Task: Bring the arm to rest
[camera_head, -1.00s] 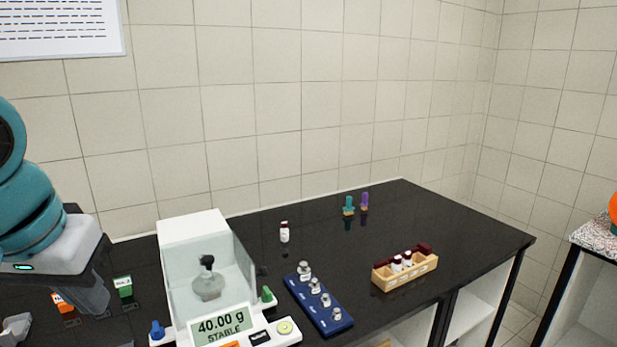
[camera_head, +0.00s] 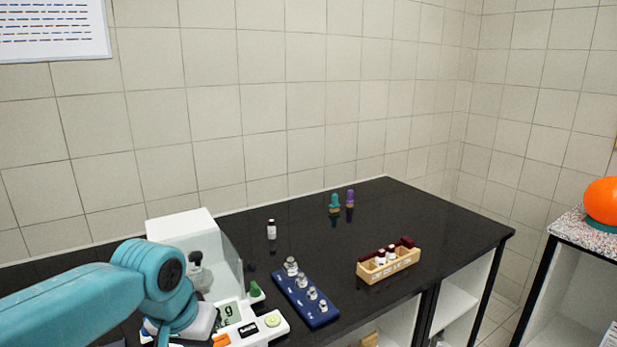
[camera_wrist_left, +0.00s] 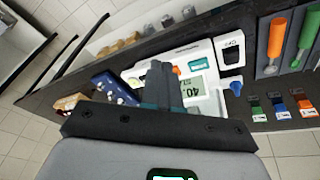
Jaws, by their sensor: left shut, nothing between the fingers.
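My left arm reaches in from the left in the head view, its teal links in front of the balance (camera_head: 180,225). Its fingers are hidden there behind or below the wrist. In the left wrist view my left gripper (camera_wrist_left: 161,68) is shut with nothing between its fingers. The fingers appear over the white balance (camera_wrist_left: 205,62) and partly cover its display. The head view shows a flask (camera_head: 196,268) inside the balance's glass shield, partly hidden by my arm. My right gripper is not in view.
Right of the balance lies a blue tray (camera_head: 322,318) with several metal weights. A wooden rack (camera_head: 372,271) of vials, a lone vial (camera_head: 271,230) and teal (camera_head: 335,202) and purple (camera_head: 350,198) items stand on the black bench. The bench's right part is clear.

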